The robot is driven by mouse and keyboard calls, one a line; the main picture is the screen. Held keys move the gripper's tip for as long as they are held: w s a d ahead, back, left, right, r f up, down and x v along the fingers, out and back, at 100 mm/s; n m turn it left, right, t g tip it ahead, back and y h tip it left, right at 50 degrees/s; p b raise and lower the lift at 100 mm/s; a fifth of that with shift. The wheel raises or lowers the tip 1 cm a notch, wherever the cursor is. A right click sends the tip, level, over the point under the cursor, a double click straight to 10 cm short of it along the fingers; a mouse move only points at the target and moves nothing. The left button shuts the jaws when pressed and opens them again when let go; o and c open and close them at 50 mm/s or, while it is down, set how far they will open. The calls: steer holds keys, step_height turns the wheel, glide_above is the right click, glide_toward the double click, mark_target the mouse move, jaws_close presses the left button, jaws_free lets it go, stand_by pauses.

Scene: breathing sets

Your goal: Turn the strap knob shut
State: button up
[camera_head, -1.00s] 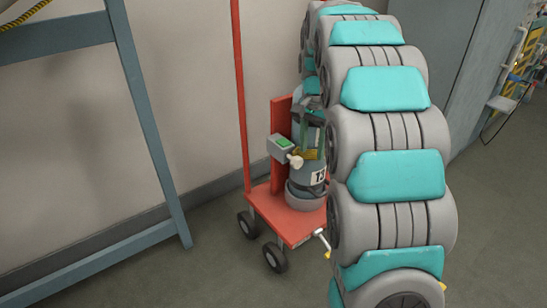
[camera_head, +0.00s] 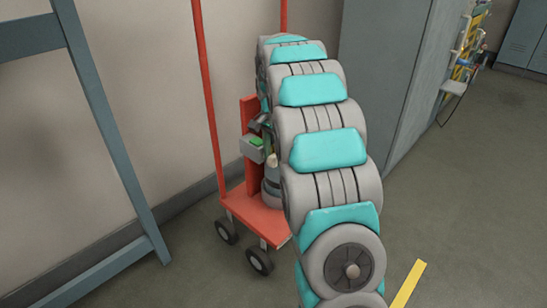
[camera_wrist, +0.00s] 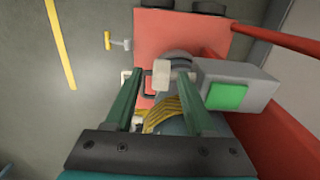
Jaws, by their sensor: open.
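The strap knob (camera_wrist: 162,74) is a small cream handle on a short stem beside a grey box (camera_wrist: 250,88) with a green patch. In the head view the knob (camera_head: 271,161) shows at the right of the box (camera_head: 251,148). My gripper (camera_wrist: 158,78) is open, its two green fingers reaching forward. In the wrist view the knob appears between the fingertips, nearer the right one; I cannot tell whether they touch. The cylinder (camera_head: 269,186) stands on a red cart (camera_head: 245,210), mostly hidden behind my arm. A yellow strap (camera_wrist: 168,115) shows below the knob.
The cart's red uprights (camera_head: 208,95) rise beside the box. A blue-grey frame (camera_head: 105,130) stands at the left and a grey cabinet (camera_head: 385,80) behind at the right. A small handle (camera_wrist: 118,43) sticks out from the cart's edge. Floor at the right is open.

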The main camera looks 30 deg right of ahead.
steer(key=shift+f, duration=0.4)
jaws_close()
stand_by(0.4)
